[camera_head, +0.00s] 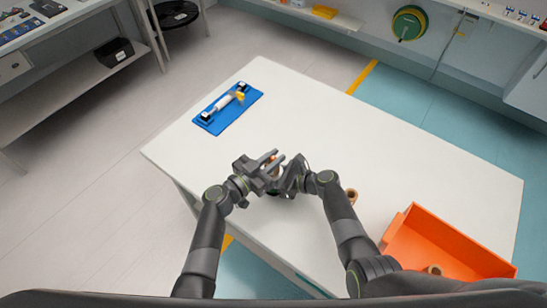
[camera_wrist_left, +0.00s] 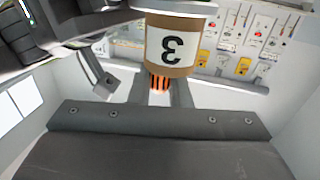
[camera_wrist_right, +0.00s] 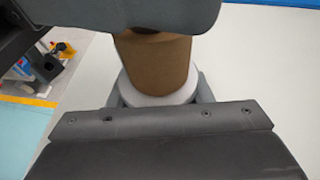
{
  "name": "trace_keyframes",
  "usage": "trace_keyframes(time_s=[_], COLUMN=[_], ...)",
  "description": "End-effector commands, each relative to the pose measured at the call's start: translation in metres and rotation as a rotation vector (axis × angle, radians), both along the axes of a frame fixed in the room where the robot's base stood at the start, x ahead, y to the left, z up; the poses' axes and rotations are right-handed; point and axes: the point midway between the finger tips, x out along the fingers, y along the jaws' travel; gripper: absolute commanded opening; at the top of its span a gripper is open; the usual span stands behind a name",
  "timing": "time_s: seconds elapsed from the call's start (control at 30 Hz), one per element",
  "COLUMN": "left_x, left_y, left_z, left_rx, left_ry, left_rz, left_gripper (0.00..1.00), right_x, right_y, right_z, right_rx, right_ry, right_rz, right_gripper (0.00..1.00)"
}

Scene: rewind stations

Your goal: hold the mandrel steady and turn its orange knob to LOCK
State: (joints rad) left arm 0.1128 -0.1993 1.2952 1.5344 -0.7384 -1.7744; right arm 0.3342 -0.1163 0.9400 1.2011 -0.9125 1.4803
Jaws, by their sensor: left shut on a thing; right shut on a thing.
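The mandrel stands near the table's front edge, mostly hidden by my grippers in the head view. A brown core with a white label reading 3 (camera_wrist_left: 172,45) is on it; the core also shows in the right wrist view (camera_wrist_right: 157,65). My left gripper (camera_head: 272,165) is shut on the ribbed orange knob (camera_wrist_left: 160,84), at the end of the core. My right gripper (camera_head: 292,178) is close beside it, its fingers shut around the mandrel's pale round collar (camera_wrist_right: 158,90) at the core's other end. The knob's LOCK mark is not visible.
A blue mat (camera_head: 250,99) with a white roller device (camera_head: 226,103) lies at the table's far left. A loose brown core (camera_head: 351,195) stands right of my right arm. An orange bin (camera_head: 455,232) with a core (camera_head: 434,269) sits at right.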

Motion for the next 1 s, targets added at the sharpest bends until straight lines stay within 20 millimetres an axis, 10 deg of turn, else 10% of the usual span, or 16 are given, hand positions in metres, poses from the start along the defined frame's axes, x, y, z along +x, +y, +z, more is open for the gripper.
trace_keyframes(time_s=[0.2,0.57,1.0], left_x=[0.0,-0.004,-0.062], left_y=[0.0,0.005,0.066], left_z=[0.0,0.0,0.0], left_rx=[0.001,0.002,0.004], left_ry=[0.0,-0.001,0.002], left_rz=[0.0,0.0,0.001], left_gripper=[0.37,0.37,0.37], right_x=[0.0,0.0,0.0], right_y=[0.001,0.0,0.0], right_z=[0.001,0.001,0.001], right_rx=[0.003,0.001,0.001], right_ry=[-0.001,-0.002,-0.002], right_rz=[0.002,0.0,0.0], right_gripper=[0.16,0.16,0.16])
